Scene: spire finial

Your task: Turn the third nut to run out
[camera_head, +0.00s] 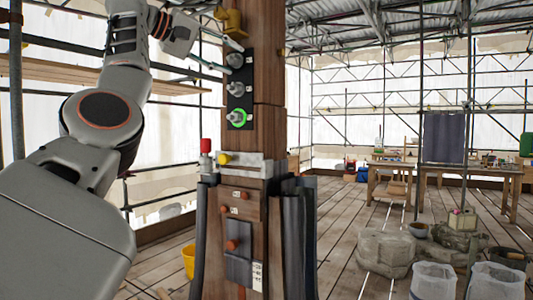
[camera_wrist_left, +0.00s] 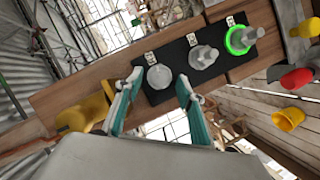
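A dark plate (camera_head: 249,100) on the wooden post carries three grey nuts in a column. The top nut (camera_head: 235,60) is at my left gripper (camera_head: 231,57); below it are the middle nut (camera_head: 236,88) and the bottom nut (camera_head: 238,117), which has a bright green ring. In the left wrist view the top nut (camera_wrist_left: 160,77) is between and just beyond the open teal-padded fingertips of my left gripper (camera_wrist_left: 159,80); contact cannot be told. The middle nut (camera_wrist_left: 203,57) and green-ringed nut (camera_wrist_left: 240,40) are to its right. The tags beside them are too small to read.
A yellow bracket (camera_head: 232,22) sticks out above the plate. A red-capped piece (camera_head: 206,146) and a yellow knob (camera_head: 224,158) are on a ledge below. Workbenches (camera_head: 430,168), stones (camera_head: 385,252) and white buckets (camera_head: 433,280) stand at the right.

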